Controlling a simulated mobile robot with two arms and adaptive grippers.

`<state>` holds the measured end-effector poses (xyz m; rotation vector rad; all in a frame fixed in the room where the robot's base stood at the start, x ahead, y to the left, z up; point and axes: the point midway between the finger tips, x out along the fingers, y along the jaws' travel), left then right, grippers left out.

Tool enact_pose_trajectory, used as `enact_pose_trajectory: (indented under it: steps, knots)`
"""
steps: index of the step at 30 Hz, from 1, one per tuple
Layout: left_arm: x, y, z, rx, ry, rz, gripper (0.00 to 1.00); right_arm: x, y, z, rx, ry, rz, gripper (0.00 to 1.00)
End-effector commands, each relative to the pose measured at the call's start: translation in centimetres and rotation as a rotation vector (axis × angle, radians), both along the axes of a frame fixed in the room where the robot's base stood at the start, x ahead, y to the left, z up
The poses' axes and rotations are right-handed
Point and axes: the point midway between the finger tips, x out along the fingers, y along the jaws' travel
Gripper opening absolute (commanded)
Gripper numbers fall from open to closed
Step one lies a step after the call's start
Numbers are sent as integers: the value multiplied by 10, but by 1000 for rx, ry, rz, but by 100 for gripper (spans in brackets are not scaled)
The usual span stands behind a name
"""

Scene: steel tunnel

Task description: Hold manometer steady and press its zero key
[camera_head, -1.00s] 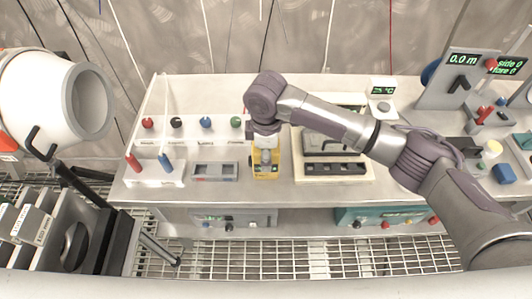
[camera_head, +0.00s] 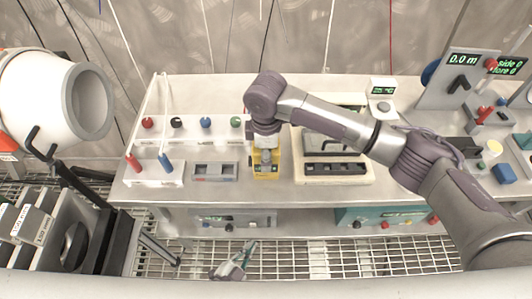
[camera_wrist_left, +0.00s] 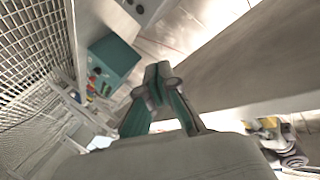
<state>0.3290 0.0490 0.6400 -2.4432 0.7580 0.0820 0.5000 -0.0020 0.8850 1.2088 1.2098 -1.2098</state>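The yellow manometer (camera_head: 266,171) stands near the front edge of the bench, with a small dark display on its front. My right gripper (camera_head: 265,150) points down at its top; its fingers overlap the yellow body, and their grip is hidden. Yellow and part of my right gripper (camera_wrist_left: 292,155) also show at the lower right of the left wrist view. My left gripper (camera_head: 250,247) is below and in front of the bench edge, apart from the manometer. In the left wrist view its fingertips (camera_wrist_left: 158,82) meet with nothing between them. I cannot make out the zero key.
A grey device (camera_head: 214,171) stands left of the manometer, a cream box (camera_head: 333,178) close on its right. A panel with coloured knobs (camera_head: 190,140) is at the back left. Under the bench top is a teal box (camera_head: 350,217), which also shows in the left wrist view (camera_wrist_left: 115,60).

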Motion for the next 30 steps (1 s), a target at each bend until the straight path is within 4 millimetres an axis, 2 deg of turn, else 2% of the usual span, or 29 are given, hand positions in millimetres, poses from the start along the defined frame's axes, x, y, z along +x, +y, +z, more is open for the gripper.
enact_pose_trajectory:
  steps: [1, 6, 13, 20, 25, 26, 30]
  knots:
    - [4, -11, 22, -12, -82, -28, 0, 0, 0, 1, 1, -1, 0, 16]
    - [6, -43, 95, -53, -356, -105, 0, 0, 0, 1, 1, -1, 0, 16]
    - [-9, -70, 182, -117, -683, -162, 0, 0, 0, 1, 1, -1, 0, 16]
    - [70, -13, 202, 217, -779, -169, 0, 0, 0, 1, 1, -1, 0, 16]
    - [125, 37, 234, 482, -850, -130, 0, 0, 0, 1, 1, -1, 0, 16]
    - [134, 47, 241, 528, -860, -119, 0, 0, 0, 1, 1, -1, 0, 16]
    - [147, 75, 228, 884, -998, -254, 0, 0, 0, 1, 1, -1, 0, 16]
